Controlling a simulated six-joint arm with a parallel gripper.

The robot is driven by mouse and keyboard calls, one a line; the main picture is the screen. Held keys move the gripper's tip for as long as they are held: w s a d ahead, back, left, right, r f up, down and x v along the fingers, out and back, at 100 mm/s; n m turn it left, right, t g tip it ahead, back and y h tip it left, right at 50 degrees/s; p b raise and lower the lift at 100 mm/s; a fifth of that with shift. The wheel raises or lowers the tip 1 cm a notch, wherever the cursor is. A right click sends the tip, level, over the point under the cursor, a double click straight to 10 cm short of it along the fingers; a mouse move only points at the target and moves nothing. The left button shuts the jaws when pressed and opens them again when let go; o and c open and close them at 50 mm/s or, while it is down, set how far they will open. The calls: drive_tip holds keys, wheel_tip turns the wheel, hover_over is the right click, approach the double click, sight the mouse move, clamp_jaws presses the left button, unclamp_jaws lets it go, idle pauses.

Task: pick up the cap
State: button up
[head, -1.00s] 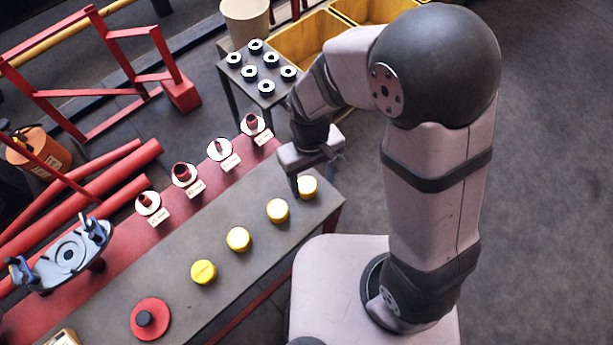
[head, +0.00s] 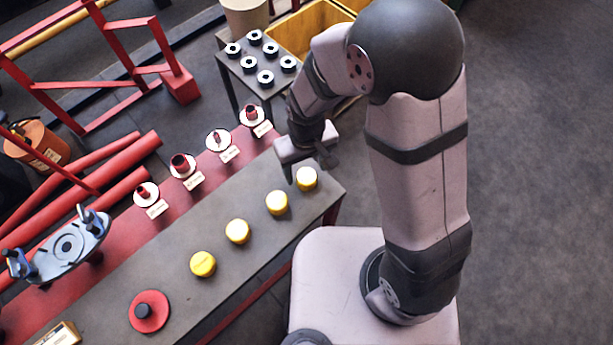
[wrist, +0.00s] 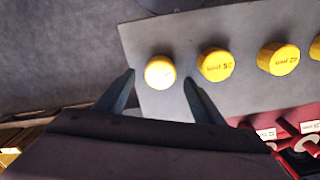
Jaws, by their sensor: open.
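Several yellow round caps stand in a row on the grey bench top. The end cap (head: 307,178) is closest to my gripper (head: 309,167), which hangs just above and beside it. In the wrist view this cap (wrist: 160,73) is brightly lit and appears between the two spread fingertips (wrist: 159,77), with a gap on each side. My gripper is open and empty. The other caps (head: 277,203), (head: 238,231) and (head: 203,263) run towards the lower left. Two caps show dark lettering in the wrist view, one of them the neighbouring cap (wrist: 215,65).
Behind the caps, a red strip (head: 105,215) carries several white discs with red fittings and labels. A red disc with a black knob (head: 149,311) sits at the bench's near end. A small table (head: 238,72) with black-and-white rings and a yellow bin (head: 305,35) stand beyond.

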sight(306, 175)
drive_tip(key=shift+f, duration=1.3)
drive_tip(key=c, duration=1.1)
drive_tip(key=shift+c, duration=0.2)
drive_tip(key=shift+r, duration=0.1)
wheel_tip(306, 175, up, 10)
drive_tip(key=p, duration=0.1)
